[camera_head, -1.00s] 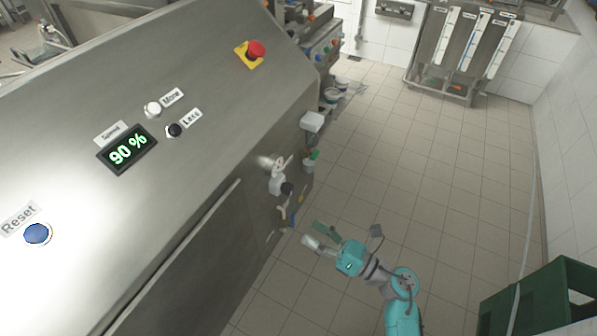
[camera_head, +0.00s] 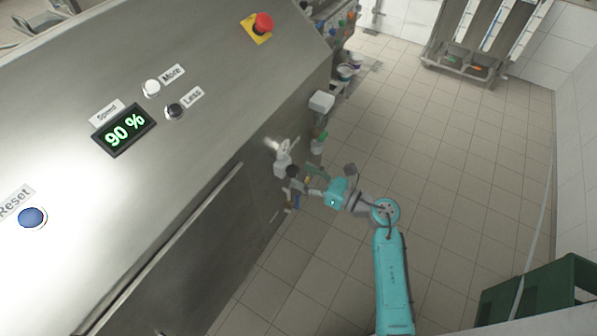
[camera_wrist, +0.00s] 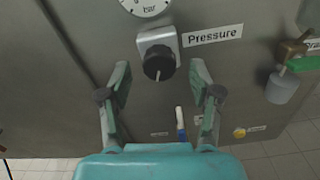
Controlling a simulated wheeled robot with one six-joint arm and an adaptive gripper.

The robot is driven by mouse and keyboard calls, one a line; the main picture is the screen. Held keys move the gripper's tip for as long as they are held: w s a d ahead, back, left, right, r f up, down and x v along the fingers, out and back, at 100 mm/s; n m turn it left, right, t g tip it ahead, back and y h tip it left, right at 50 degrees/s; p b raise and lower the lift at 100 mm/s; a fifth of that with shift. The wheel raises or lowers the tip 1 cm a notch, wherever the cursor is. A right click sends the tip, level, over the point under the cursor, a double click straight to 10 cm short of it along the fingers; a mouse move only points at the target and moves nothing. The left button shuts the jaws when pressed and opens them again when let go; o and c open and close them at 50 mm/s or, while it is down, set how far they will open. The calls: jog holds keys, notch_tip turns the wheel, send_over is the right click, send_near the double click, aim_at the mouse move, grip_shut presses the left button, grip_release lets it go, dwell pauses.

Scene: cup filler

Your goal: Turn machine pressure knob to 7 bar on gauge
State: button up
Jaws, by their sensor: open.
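In the wrist view the black pressure knob (camera_wrist: 158,66) sits on a grey mount on the machine's steel side, beside a "Pressure" label (camera_wrist: 212,35). A pale pointer line shows on the knob. The pressure gauge (camera_wrist: 146,5) is above it, cut off by the top edge, so its needle cannot be read; only "bar" shows. My gripper (camera_wrist: 160,82) is open, with one finger on each side of the knob and apart from it. In the head view my gripper (camera_head: 302,186) is at the machine's side, near the dark knob (camera_head: 293,171), partly overlapping it.
A hanging grey part with a green handle (camera_wrist: 300,64) is right of my gripper. A blue and white valve handle (camera_wrist: 181,125) is below the knob. The machine panel (camera_head: 200,60) fills the left. Tiled floor (camera_head: 440,170) is clear; a green crate (camera_head: 545,295) stands lower right.

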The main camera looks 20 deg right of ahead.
jog(key=shift+x, duration=1.2)
jog(key=c, duration=1.1)
jog(key=shift+c, duration=0.2)
jog(key=shift+m, duration=3.1)
jog(key=o, duration=1.1)
